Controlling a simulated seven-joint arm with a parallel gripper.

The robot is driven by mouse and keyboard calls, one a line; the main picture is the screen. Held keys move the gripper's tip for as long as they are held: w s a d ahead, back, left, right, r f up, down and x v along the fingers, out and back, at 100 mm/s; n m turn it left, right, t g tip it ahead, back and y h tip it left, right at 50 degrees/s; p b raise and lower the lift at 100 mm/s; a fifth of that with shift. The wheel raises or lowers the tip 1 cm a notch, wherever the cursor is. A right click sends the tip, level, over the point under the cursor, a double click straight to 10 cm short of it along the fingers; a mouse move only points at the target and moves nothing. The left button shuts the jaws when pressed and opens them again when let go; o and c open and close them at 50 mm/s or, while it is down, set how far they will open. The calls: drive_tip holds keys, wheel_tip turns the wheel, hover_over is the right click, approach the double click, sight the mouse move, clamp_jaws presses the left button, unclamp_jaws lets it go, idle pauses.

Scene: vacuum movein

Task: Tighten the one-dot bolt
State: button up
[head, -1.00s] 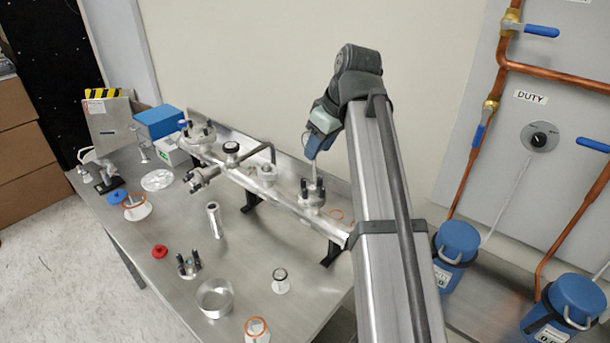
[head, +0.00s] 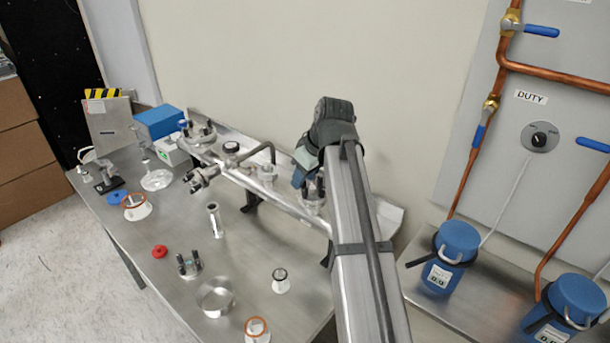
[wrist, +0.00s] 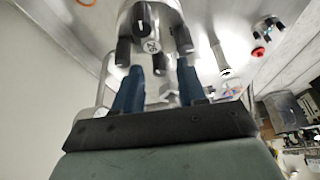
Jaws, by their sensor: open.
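In the wrist view a metal flange (wrist: 152,28) carries several dark bolts around its rim. One dark bolt (wrist: 159,63) lies between the blue fingers of my gripper (wrist: 159,82), which are apart. I cannot tell whether the fingers touch it. Other bolts stand to the left (wrist: 124,50) and right (wrist: 183,40) of it. The dot marks are too small to read, so I cannot tell which is the one-dot bolt. In the head view the same flange (head: 314,207) is partly hidden by my gripper (head: 301,178) and arm.
The flange sits on a long metal pipe assembly (head: 285,203) along the table's back. A second bolted flange (head: 202,133) is at its far end. A loose bolted part (head: 188,268), a metal ring (head: 215,296) and a red cap (head: 160,251) lie on the table (head: 130,232).

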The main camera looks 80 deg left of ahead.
drive_tip(key=shift+c, duration=0.2)
clamp_jaws()
drive_tip(key=shift+m+t, duration=0.3)
drive_tip(key=shift+m, duration=0.5)
drive_tip(key=shift+o, duration=0.2)
unclamp_jaws()
drive_tip(key=shift+r, duration=0.1)
